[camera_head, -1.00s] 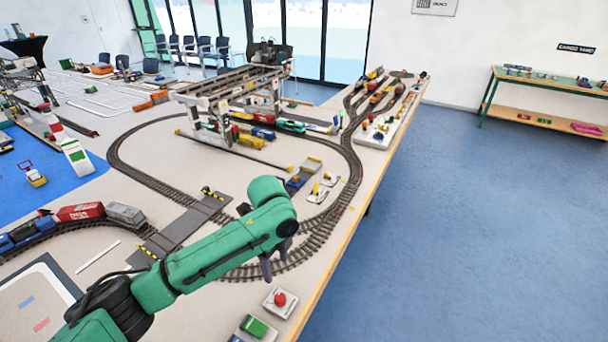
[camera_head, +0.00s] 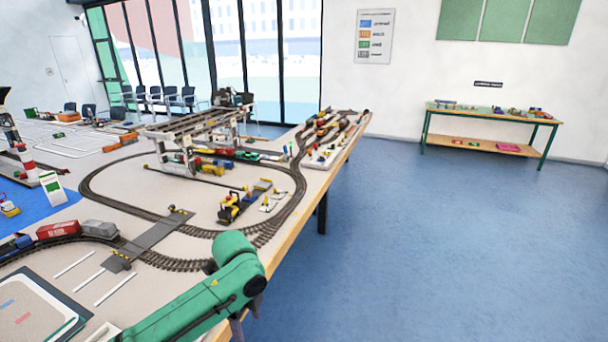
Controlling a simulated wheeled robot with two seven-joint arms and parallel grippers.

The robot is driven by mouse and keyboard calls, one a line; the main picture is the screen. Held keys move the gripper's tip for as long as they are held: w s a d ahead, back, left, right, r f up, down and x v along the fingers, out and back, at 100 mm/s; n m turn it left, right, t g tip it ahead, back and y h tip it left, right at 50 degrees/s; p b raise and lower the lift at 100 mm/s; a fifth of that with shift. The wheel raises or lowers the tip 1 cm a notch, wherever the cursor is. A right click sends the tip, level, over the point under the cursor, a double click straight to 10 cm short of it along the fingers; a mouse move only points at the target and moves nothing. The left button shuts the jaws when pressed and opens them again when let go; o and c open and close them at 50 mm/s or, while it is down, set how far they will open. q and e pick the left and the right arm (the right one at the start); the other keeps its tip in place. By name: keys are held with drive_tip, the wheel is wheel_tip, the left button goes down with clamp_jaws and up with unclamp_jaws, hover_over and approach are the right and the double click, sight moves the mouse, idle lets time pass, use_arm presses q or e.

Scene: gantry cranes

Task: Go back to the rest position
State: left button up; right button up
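My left arm, green with dark joints, comes in from the bottom left. Its dark gripper (camera_head: 237,328) hangs below the green wrist at the bottom edge of the picture, over the front edge of the layout table. Only a small part of its fingers shows, and I cannot see whether they are open or shut, or anything held in them. My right gripper is not in view.
The layout table (camera_head: 283,262) carries a track loop, a grey gantry crane (camera_head: 172,132), a yellow and black crane vehicle (camera_head: 232,205) and a red wagon (camera_head: 58,229). Blue floor (camera_head: 440,240) is clear to the right. A green-legged side table (camera_head: 490,113) stands at the back wall.

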use_arm(q)
drive_tip(key=w+a+f+n+t+h, duration=0.1)
drive_tip(key=w+f+n, duration=0.1)
drive_tip(key=f+n, duration=0.35)
drive_tip(key=w+a+f+n+h, duration=0.1)
drive_tip(key=w+f+n, duration=0.1)
drive_tip(key=f, duration=0.7)
drive_tip(key=s+a+f+n+t, duration=0.1)
drive_tip(key=s+a+f+n, duration=0.15)
drive_tip(key=f, duration=0.35)
drive_tip(key=s+a+f+n, duration=0.2)
drive_tip(key=s+f+n, duration=0.1)
drive_tip(key=f, duration=0.3)
drive_tip(key=s+a+f+n+y, duration=0.1)
drive_tip(key=s+a+f+n, duration=0.15)
drive_tip(key=s+f, duration=0.55)
drive_tip(key=s+a+f+n+y, duration=0.15)
drive_tip(key=s+a+f, duration=0.35)
drive_tip(key=s, duration=0.5)
drive_tip(key=s+f+n+g, duration=0.1)
drive_tip(key=s+f, duration=0.4)
drive_tip(key=s, duration=1.1)
drive_tip(key=shift+s+d+n, duration=0.15)
drive_tip(key=shift+s+n, duration=0.25)
drive_tip(key=shift+n, duration=0.5)
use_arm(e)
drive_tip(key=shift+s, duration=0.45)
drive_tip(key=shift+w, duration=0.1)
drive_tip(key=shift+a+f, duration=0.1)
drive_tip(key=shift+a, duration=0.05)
